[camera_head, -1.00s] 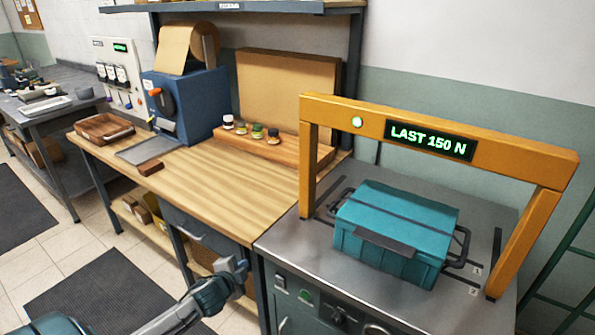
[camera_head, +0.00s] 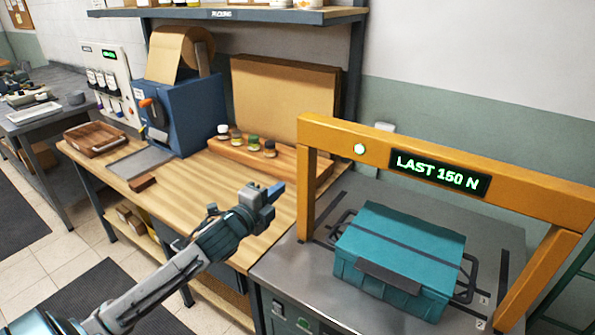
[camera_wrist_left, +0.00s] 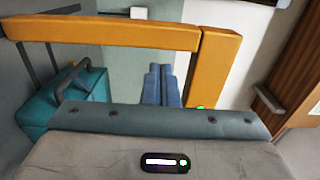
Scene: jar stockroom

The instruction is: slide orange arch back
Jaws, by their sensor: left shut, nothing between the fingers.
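The orange arch (camera_head: 525,195) stands over the grey machine top (camera_head: 305,268), with a green lamp and a sign reading "LAST 150 N". It also shows in the left wrist view (camera_wrist_left: 110,31). A teal case (camera_head: 400,240) with dark handles sits under the arch; part of it shows in the left wrist view (camera_wrist_left: 30,112). My left gripper (camera_head: 272,192) is shut and empty, left of the arch's left post and apart from it in the head view. Its blue fingers lie together in the left wrist view (camera_wrist_left: 161,86). My right gripper is not in view.
A wooden bench (camera_head: 225,185) stands left of the machine, with a wooden rack of small jars (camera_head: 270,158) and a blue dispenser (camera_head: 180,105). A shelf (camera_head: 240,15) hangs above. The bench's front middle is clear.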

